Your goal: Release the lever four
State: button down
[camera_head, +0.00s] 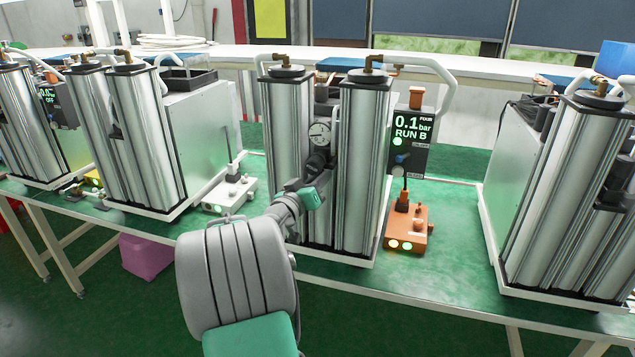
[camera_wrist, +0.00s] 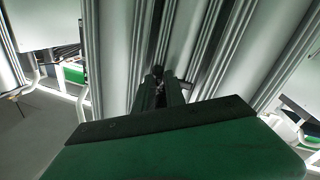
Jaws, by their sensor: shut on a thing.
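The unit marked FOUR has two tall silver columns (camera_head: 363,170) with a round gauge (camera_head: 319,133) between them. Its display (camera_head: 409,127) reads 0.1 bar, RUN B. My gripper (camera_head: 318,160) reaches between the columns, just below the gauge. In the wrist view my gripper (camera_wrist: 168,88) has its dark fingers close together around a small part in the gap, which I take to be the lever. The lever is mostly hidden by the fingers, and its angle cannot be told.
An orange box (camera_head: 407,230) with lit lamps stands right of the unit, and a white box (camera_head: 230,193) stands left. Similar column units stand at left (camera_head: 150,130) and right (camera_head: 550,180). The green bench (camera_head: 455,240) has bare room right of the orange box.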

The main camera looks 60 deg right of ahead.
jog(key=shift+s+n, duration=0.2)
jog(key=shift+n, duration=0.4)
jog(key=c, duration=1.4)
grip_release()
jog(key=a+b, duration=0.2)
jog(key=a, duration=0.5)
jog(key=shift+w+a+f, duration=0.15)
jog(key=shift+a, duration=0.25)
